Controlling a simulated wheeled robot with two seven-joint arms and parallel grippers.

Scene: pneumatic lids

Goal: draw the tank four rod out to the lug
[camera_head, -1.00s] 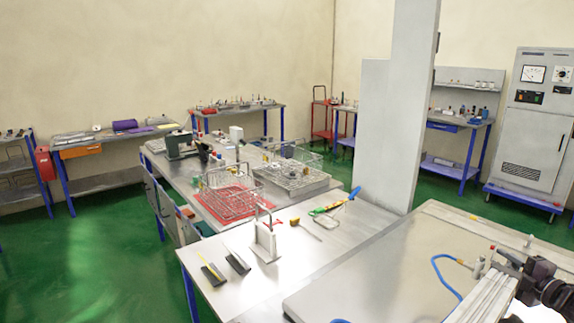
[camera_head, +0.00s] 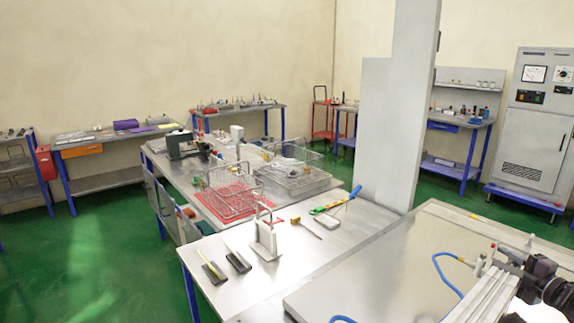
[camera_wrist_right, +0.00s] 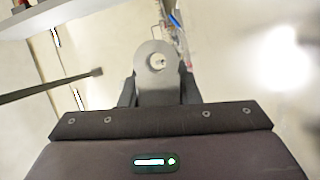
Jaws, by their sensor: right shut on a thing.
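My right gripper (camera_head: 512,256) is at the lower right in the head view, beside a silver cylinder body (camera_head: 482,303) at the edge of the large metal lid. In the right wrist view, the gripper (camera_wrist_right: 158,88) is shut on a grey round-ended piece, which looks like the rod end (camera_wrist_right: 142,60), with a pale pin or hole at its centre. The rod behind this piece is mostly hidden. I cannot tell which piece is the lug, or how far the rod is out. My left gripper is not in view.
A blue hose (camera_head: 438,271) loops over the metal lid (camera_head: 395,273) near the cylinder. A thin dark bar (camera_wrist_right: 50,87) reaches in from the left in the wrist view. A grey column (camera_head: 391,135) stands behind the lid. A bench with wire baskets (camera_head: 230,203) stands left.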

